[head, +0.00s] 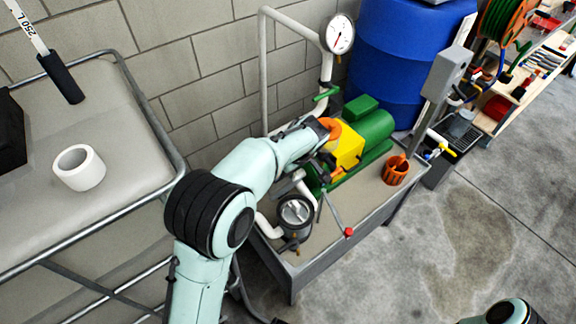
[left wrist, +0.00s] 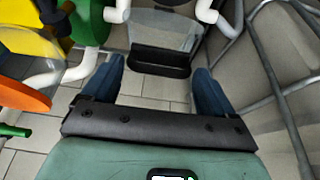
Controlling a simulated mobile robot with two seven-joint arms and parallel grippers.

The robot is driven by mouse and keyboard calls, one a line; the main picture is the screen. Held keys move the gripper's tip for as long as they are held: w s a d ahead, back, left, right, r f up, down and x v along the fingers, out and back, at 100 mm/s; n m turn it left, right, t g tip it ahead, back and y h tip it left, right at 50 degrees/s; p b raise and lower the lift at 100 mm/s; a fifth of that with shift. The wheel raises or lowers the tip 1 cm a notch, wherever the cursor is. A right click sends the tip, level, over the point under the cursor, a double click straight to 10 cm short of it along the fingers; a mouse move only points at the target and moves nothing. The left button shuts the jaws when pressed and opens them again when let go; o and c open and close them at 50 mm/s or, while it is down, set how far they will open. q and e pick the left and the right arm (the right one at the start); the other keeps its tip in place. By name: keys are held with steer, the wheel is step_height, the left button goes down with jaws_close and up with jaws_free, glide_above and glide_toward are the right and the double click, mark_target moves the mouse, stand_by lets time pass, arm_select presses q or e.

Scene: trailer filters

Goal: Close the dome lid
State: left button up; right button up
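In the left wrist view a clear, see-through part with a black bar along its lower edge (left wrist: 160,62) looks like the dome lid; it seems to stand raised, but its hinge is not visible. In the head view a round filter housing (head: 296,210) with a dark rim sits on the bench's near left corner between white pipes. My left gripper (left wrist: 158,80) is open, its two blue fingers spread near either side of the black bar; I see no contact. My right gripper is out of view.
A green and yellow pump (head: 348,148) stands right of my left wrist, with an orange disc (left wrist: 20,96) close by in the wrist view. A pressure gauge (head: 340,34) is behind. A railed table (head: 120,100) with a white ring (head: 79,167) stands left.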

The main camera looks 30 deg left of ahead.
arm_select(q)
steer(key=shift+o, duration=0.9)
steer(key=shift+d+f, duration=0.1)
steer(key=shift+f, duration=0.1)
steer(key=shift+s+d+r, duration=0.1)
steer(key=shift+r, duration=0.5)
steer(key=p+v, duration=0.1)
steer(key=v, duration=1.1)
steer(key=shift+d, duration=0.1)
